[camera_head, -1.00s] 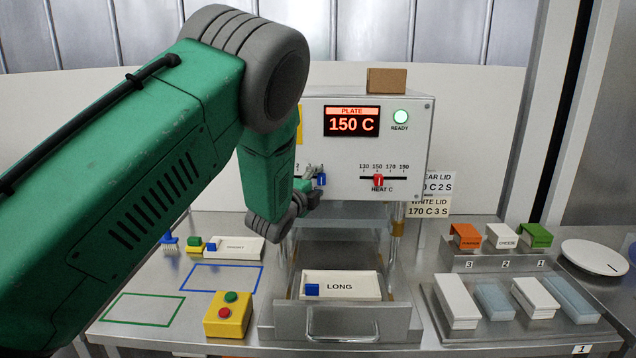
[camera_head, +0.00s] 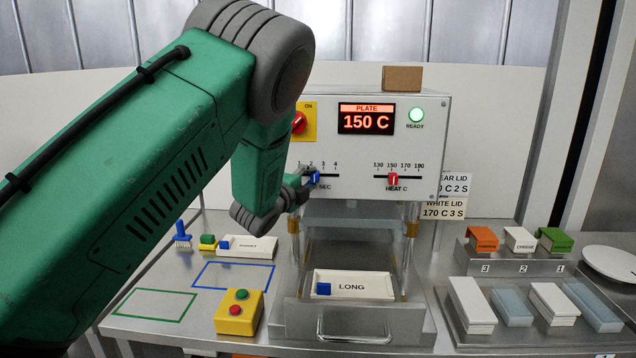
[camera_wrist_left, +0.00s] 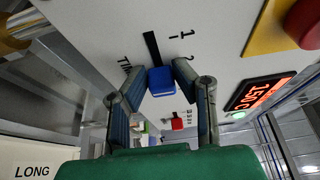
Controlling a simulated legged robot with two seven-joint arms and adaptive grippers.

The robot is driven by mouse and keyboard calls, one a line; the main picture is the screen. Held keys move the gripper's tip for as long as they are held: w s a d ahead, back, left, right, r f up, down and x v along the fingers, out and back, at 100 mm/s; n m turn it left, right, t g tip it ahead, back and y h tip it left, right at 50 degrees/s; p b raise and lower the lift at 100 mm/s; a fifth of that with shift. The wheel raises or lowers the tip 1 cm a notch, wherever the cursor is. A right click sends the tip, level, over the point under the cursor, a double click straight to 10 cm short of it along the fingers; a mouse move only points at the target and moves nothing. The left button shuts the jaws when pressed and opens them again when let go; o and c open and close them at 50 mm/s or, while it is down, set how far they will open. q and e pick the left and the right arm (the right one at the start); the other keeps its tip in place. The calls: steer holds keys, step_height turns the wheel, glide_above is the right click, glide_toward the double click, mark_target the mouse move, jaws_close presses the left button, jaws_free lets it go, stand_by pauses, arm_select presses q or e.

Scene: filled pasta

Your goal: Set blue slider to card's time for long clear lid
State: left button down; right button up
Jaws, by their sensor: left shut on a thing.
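The blue slider (camera_head: 315,177) sits close to the 2 mark on the seconds scale of the press's front panel. It also shows in the wrist view (camera_wrist_left: 161,82), between my fingers. My left gripper (camera_head: 300,187) is shut on the slider; its fingers also show in the wrist view (camera_wrist_left: 158,88). The arm partly hides the scale's label. The clear lid card (camera_head: 455,182) is partly hidden by the press and reads "2 S". A long pale blue clear lid (camera_head: 595,307) lies at the right end of the rack. My right gripper is not in view.
The white LONG tray (camera_head: 372,287) sits in the press's drawer. The red heat slider (camera_head: 393,179) is at 150; the display (camera_head: 366,119) reads 150 C and the ready lamp (camera_head: 416,115) is green. A yellow button box (camera_head: 238,313) stands front left. The white lid card (camera_head: 443,208) reads 170 C 3 S.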

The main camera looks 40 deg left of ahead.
arm_select(q)
steer(key=c, duration=1.3)
jaws_free()
steer(key=shift+s+f, duration=0.25)
steer(key=shift+f, duration=0.25)
steer(key=shift+s+d+r, duration=0.1)
steer(key=shift+s+d, duration=0.3)
steer(key=shift+s, duration=1.6)
steer(key=shift+s+d+r, duration=0.15)
steer(key=shift+s+d, duration=0.25)
steer(key=shift+s, duration=1.55)
steer(key=shift+s+d+r, duration=0.1)
steer(key=shift+s+d, duration=0.3)
steer(key=shift+s, duration=1.6)
